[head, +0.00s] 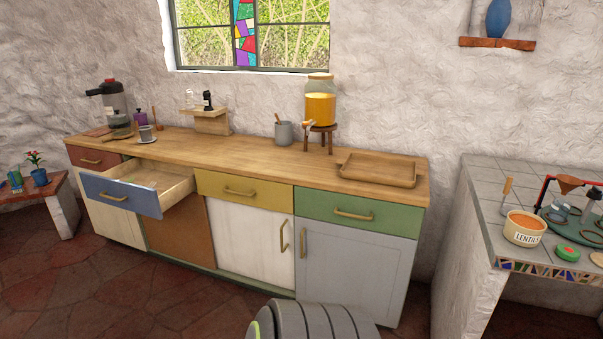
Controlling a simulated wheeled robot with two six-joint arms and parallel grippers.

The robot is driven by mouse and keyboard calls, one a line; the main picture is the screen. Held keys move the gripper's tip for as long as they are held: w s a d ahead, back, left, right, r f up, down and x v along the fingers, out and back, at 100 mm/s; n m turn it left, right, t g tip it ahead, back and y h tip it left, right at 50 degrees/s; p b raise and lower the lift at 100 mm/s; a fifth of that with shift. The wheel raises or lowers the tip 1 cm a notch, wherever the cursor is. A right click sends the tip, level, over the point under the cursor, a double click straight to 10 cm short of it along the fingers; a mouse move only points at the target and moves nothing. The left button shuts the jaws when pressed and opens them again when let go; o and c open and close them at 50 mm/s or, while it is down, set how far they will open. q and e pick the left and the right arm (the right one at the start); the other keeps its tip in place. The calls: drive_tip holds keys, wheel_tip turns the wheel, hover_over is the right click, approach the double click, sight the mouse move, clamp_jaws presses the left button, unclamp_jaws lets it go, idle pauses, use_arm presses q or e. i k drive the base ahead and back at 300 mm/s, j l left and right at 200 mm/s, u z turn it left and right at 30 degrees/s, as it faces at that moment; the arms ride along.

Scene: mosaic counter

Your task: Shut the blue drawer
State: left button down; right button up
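The blue drawer (122,195) is pulled out from the wooden counter, second from the left in the drawer row. Its front stands well forward of the other drawer fronts and its inside looks empty. A brass-coloured handle (106,197) is on its blue front. Neither of my grippers shows in the head view.
The red (90,159), yellow (243,192) and green (352,212) drawers are shut. On the worktop stand a juice dispenser (320,105), a wooden tray (379,170) and a coffee maker (113,100). A tiled counter (487,193) is at right. The floor before the drawer is clear.

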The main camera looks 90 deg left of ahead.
sight(175, 182)
drive_tip(key=u, duration=3.75)
drive_tip(key=i+u, duration=0.15)
